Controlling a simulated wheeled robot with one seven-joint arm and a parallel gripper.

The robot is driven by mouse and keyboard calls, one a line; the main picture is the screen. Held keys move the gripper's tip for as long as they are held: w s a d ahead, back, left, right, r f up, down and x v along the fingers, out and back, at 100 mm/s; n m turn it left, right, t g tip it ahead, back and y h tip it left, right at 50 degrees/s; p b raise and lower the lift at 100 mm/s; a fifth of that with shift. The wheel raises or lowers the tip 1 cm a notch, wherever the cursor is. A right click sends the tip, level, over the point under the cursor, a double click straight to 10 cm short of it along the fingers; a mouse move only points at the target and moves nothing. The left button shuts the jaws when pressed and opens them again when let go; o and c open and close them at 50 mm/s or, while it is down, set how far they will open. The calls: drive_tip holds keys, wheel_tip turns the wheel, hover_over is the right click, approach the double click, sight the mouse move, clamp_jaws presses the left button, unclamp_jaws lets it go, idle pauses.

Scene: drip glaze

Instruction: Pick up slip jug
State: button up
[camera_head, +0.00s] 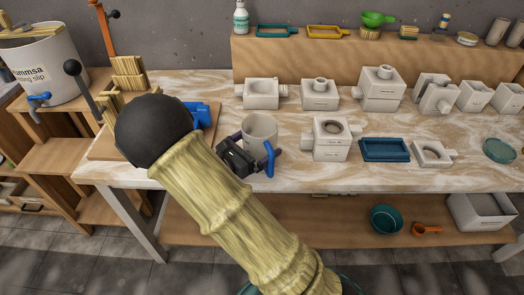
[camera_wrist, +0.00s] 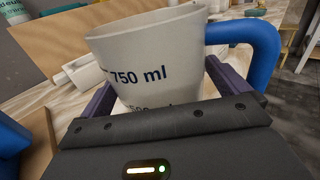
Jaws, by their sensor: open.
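The slip jug (camera_head: 260,128) is a pale grey measuring cup with a blue handle (camera_head: 269,158), upright on the marbled worktop. In the wrist view the jug (camera_wrist: 150,50) fills the upper middle, with "750 ml" printed on its side and the blue handle (camera_wrist: 262,45) at the right. My gripper (camera_head: 240,155) is at the near side of the jug in the head view. In the wrist view my gripper (camera_wrist: 165,92) is open, with one dark finger on each side of the jug's lower body. Whether either finger touches the jug is hidden.
White plaster moulds (camera_head: 332,138) and a blue tray (camera_head: 386,149) stand to the right. A blue object (camera_head: 200,114) is close on the left. A large white bucket (camera_head: 42,68) stands at far left. A raised wooden shelf (camera_head: 300,53) runs behind.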

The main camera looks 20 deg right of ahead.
sight(257, 115)
drive_tip(key=shift+d, duration=0.1)
drive_tip(key=c, duration=1.4)
drive_tip(key=shift+o, duration=0.2)
drive_tip(key=shift+r, duration=0.15)
drive_tip(key=shift+r+p, duration=0.95)
drive_tip(key=shift+r, duration=3.9)
drive_tip(key=shift+w, duration=0.1)
drive_tip(key=w+d+f+p, duration=0.2)
drive_tip(key=w+p, duration=0.3)
drive_tip(key=w, duration=0.1)
drive_tip(key=shift+t, duration=0.3)
